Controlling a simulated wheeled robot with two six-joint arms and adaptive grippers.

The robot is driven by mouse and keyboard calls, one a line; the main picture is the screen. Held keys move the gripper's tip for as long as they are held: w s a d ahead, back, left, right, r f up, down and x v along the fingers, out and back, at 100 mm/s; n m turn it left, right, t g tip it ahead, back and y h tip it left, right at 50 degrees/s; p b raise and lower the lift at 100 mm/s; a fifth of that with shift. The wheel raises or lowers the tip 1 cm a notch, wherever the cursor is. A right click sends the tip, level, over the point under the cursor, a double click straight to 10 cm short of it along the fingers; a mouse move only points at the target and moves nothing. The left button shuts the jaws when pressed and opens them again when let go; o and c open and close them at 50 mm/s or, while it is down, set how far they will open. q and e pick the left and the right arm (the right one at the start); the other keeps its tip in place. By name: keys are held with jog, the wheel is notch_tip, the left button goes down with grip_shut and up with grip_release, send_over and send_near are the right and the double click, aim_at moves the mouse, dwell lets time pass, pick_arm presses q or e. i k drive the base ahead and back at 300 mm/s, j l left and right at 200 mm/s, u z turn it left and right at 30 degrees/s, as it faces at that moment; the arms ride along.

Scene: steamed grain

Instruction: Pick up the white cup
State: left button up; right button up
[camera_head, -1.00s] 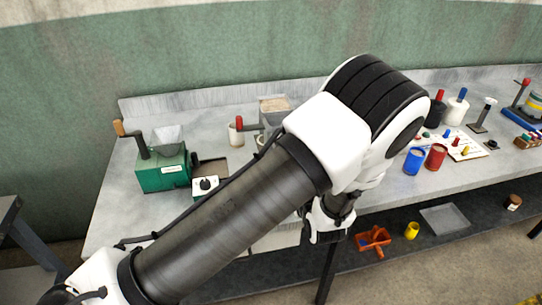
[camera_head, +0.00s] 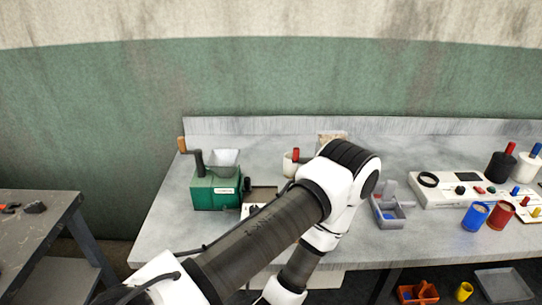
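A small white cup (camera_head: 289,168) stands on the grey workbench (camera_head: 163,222), toward its back. A red-topped piece shows at the cup's right side; I cannot tell whether it is in the cup or behind it. My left arm crosses the lower middle of the view, in front of and below the cup. Its wrist end runs off the bottom edge, so the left gripper's fingers are out of sight. My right gripper is not in view.
A green grinder (camera_head: 216,190) stands left of the cup. A grey divided box (camera_head: 391,213), blue cup (camera_head: 475,217), red cup (camera_head: 499,215) and white cylinder (camera_head: 526,167) stand to the right. An orange bin (camera_head: 418,293) sits below. A dark side table (camera_head: 35,235) is at left.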

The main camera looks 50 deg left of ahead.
aim_at(290, 169)
jog(key=u, duration=1.4)
